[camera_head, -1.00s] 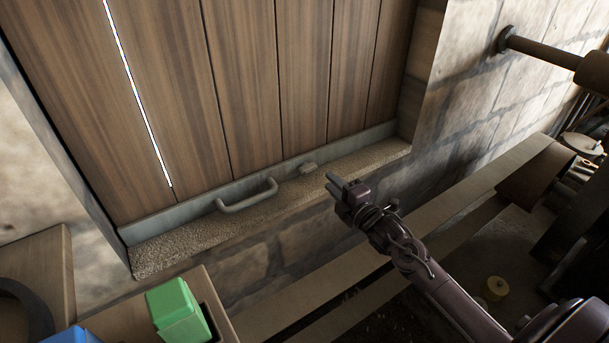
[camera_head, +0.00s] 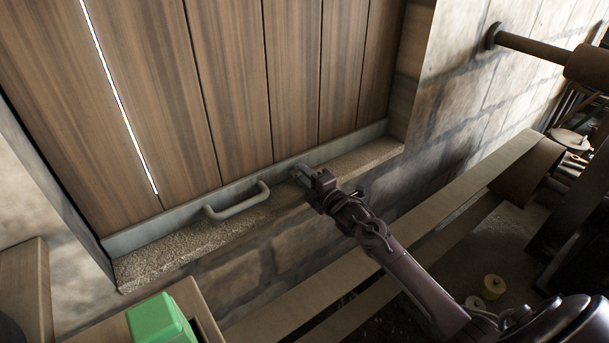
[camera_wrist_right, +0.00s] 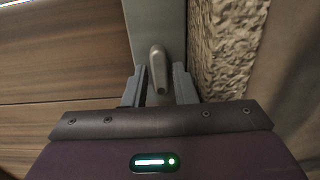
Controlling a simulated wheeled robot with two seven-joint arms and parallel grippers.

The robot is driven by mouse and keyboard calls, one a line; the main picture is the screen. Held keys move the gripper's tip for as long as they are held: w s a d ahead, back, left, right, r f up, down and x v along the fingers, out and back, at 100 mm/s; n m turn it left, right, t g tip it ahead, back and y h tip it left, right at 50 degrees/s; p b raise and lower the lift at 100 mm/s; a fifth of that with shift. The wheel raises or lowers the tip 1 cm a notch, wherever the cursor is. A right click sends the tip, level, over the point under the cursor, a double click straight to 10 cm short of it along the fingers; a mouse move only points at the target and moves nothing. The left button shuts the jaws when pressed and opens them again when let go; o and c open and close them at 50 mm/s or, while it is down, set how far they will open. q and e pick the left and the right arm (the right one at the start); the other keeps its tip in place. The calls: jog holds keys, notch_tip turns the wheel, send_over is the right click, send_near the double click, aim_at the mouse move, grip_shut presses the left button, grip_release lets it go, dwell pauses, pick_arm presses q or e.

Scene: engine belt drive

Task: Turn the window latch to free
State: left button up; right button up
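The window is closed off by wooden boards (camera_head: 235,90) with a grey metal rail (camera_head: 190,212) along the bottom. In the right wrist view the latch (camera_wrist_right: 157,68) is a small grey-beige lever on the rail (camera_wrist_right: 155,22). My right gripper (camera_wrist_right: 158,88) is open, with one finger on each side of the latch; whether they touch it I cannot tell. In the head view my right gripper (camera_head: 303,174) is at the rail and hides most of the latch. My left gripper is not in view.
A grey bar handle (camera_head: 238,204) is left of my right gripper. The rough stone sill (camera_head: 190,247) runs just below the rail. A green block (camera_head: 158,322) sits in a wooden box at lower left. A pipe (camera_head: 530,48) juts from the wall at right.

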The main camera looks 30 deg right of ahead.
jog(key=shift+w, duration=0.1)
grip_shut()
jog(key=shift+m, duration=0.4)
jog(key=m, duration=0.3)
jog(key=shift+p, duration=0.35)
jog(key=m, duration=0.3)
jog(key=shift+m+p, duration=0.3)
jog(key=shift+p, duration=0.05)
jog(key=m+p, duration=0.1)
jog(key=m, duration=0.4)
jog(key=shift+m, duration=0.3)
jog(key=m+p, duration=0.1)
jog(key=m, duration=0.3)
jog(key=shift+f+m, duration=0.1)
jog(key=shift+m, duration=0.3)
jog(key=shift+p, duration=0.3)
